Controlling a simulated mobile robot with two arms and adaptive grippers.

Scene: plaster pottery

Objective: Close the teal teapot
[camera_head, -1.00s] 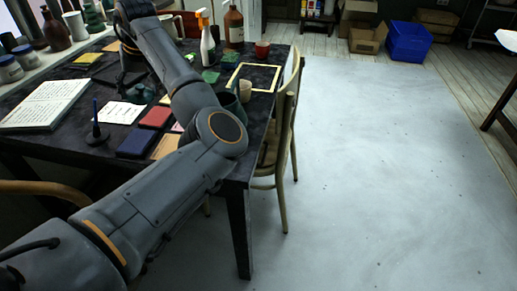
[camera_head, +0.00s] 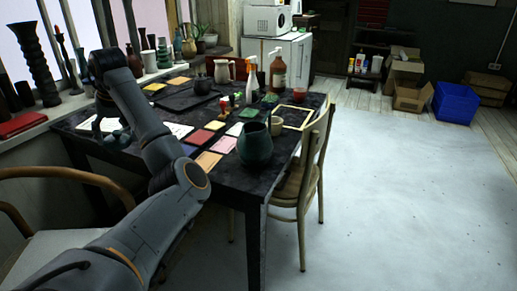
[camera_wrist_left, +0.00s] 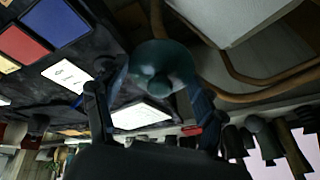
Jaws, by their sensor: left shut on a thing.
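My left gripper (camera_wrist_left: 155,95) is shut on a dark teal rounded piece with a small knob, which looks like the teapot lid (camera_wrist_left: 162,60). The fingers lie on either side of it. A teal pot (camera_head: 255,146) with an open mouth stands at the table's near right corner, away from the gripper. I cannot make out a spout on it. My right gripper is not in view.

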